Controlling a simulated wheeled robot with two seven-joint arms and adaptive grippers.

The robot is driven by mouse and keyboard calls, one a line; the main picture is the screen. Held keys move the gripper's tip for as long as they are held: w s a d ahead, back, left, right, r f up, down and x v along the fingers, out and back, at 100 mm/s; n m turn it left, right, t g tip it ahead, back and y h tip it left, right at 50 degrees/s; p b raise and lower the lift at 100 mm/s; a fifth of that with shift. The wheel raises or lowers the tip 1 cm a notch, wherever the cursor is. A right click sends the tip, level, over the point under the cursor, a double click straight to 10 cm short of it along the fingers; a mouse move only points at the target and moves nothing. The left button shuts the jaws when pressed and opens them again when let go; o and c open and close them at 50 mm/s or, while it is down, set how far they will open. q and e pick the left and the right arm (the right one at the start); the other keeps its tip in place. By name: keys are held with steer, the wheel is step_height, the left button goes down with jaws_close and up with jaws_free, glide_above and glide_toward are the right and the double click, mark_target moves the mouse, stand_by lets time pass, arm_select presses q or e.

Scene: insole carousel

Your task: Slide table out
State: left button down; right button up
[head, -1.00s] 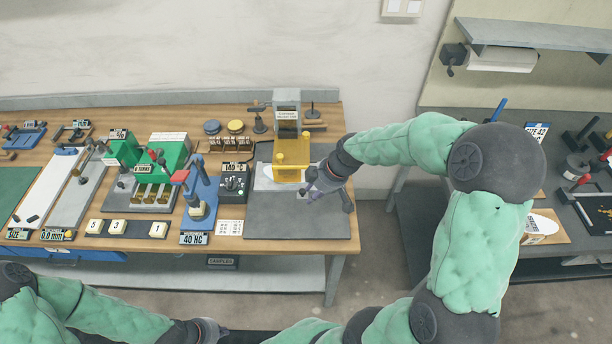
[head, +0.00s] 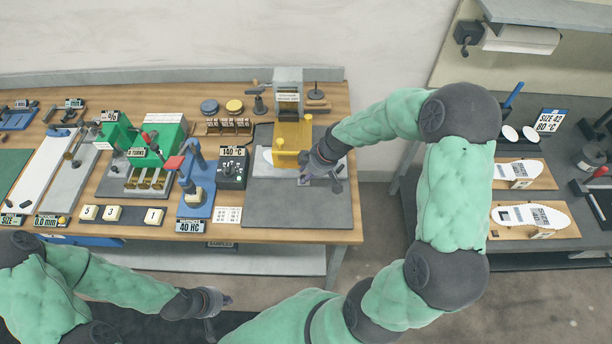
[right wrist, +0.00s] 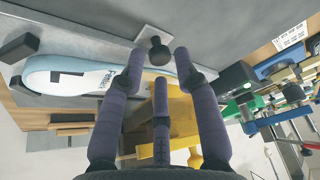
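The slide table shows in the right wrist view as a grey plate (right wrist: 85,78) carrying a white insole (right wrist: 85,75). A black round knob (right wrist: 158,50) stands on a small pale plate at its edge. In the head view the insole's white end (head: 268,157) shows beside the yellow press (head: 293,140). My right gripper (head: 305,178) is at the front of the press. In the right wrist view its purple fingers (right wrist: 158,72) are spread, with the knob between and just beyond their tips; contact is unclear. My left gripper (head: 222,302) is low in front of the bench, away from it, its fingers too small to judge.
A dark grey mat (head: 290,208) lies clear in front of the press. A heater box marked 140 °C (head: 232,168) and a blue tester (head: 197,190) stand to its left. A second bench with insole boards (head: 530,215) is at the right, across a gap.

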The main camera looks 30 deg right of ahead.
arm_select(q)
steer(key=shift+f, duration=0.15)
arm_select(e)
steer(key=shift+x, duration=0.85)
steer(key=shift+c, duration=0.2)
jaws_close()
steer(key=shift+s, duration=0.15)
